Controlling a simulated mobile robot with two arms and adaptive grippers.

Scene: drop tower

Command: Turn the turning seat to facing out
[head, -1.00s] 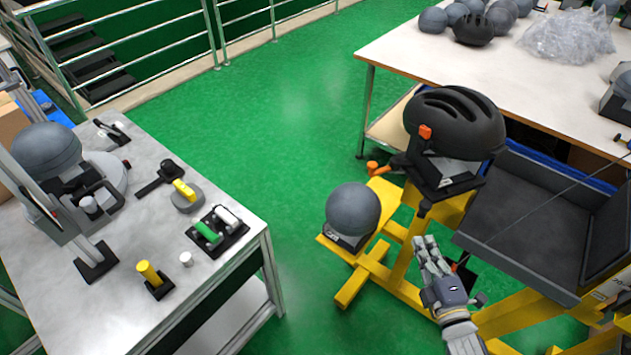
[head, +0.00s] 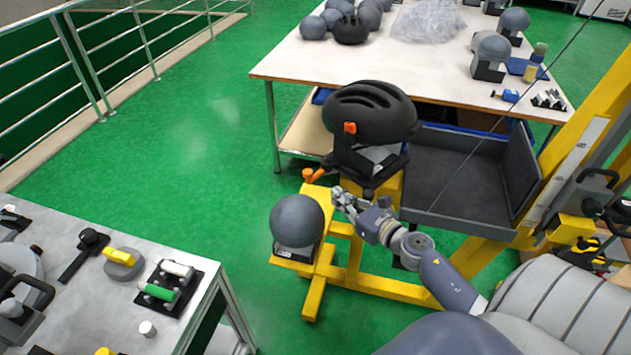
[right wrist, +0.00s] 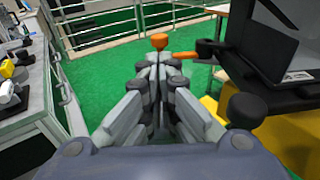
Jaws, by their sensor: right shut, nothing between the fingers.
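The turning seat (head: 372,167) is a dark block on top of the yellow stand, bearing a black helmet (head: 370,112). An orange-tipped lever (head: 313,176) sticks out from its left side. My right gripper (head: 338,194) is shut and empty, just below and right of the lever in the head view. In the right wrist view, the shut fingertips (right wrist: 158,63) point at the orange knob (right wrist: 160,41), which appears just beyond them. I cannot tell whether they touch. The seat's dark side (right wrist: 262,75) fills the right of that view. My left gripper is out of view.
A grey headform (head: 297,220) sits on a low yellow bracket beside my right gripper. A dark padded tray (head: 470,175) is right of the seat. A white table (head: 440,65) stands behind, and a grey bench (head: 90,325) at the lower left. Green floor between is clear.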

